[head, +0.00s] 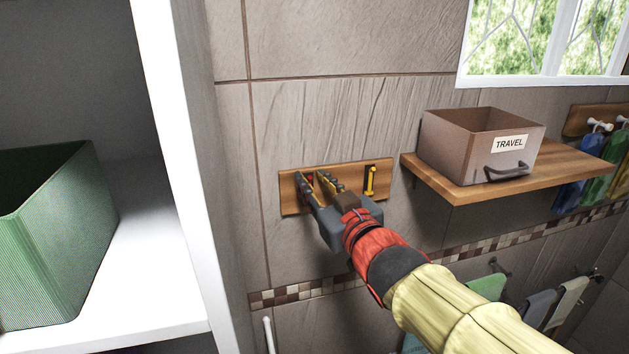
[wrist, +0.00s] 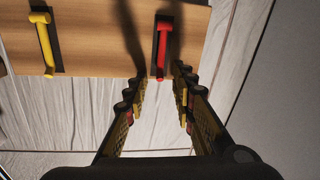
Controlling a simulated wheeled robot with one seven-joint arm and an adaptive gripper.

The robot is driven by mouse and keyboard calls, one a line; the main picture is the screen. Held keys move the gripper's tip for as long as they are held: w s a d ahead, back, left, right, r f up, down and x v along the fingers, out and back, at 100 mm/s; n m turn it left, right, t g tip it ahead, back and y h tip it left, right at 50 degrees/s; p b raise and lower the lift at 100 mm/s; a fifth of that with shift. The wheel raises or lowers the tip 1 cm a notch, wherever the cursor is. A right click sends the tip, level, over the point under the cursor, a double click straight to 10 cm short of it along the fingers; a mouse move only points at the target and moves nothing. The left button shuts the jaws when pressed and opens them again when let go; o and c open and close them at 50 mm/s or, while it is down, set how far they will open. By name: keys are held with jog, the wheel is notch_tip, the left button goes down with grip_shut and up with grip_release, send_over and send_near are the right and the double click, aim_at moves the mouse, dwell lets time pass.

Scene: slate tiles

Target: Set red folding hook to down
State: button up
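The red folding hook (wrist: 164,45) lies along its dark slot on the wooden board in the wrist view, its free end toward my gripper. In the head view only a small red part (head: 309,179) shows between my fingers. My gripper (head: 312,181) is open in front of the board's left part. In the wrist view its fingertips (wrist: 160,80) stand apart on either side of the hook's free end, with visible gaps and no contact. A yellow hook (head: 370,181) sits at the board's right end, at the left in the wrist view (wrist: 45,45), in a similar pose.
The wooden board (head: 350,179) is fixed to the tiled wall. A wooden shelf (head: 560,172) with a TRAVEL box (head: 456,145) juts out to its right. A white cabinet (head: 178,150) holding a green bin (head: 55,235) stands at left. Towels (head: 540,305) hang at lower right.

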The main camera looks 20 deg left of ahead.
jog(key=shift+c, duration=1.3)
jog(key=c, duration=0.4)
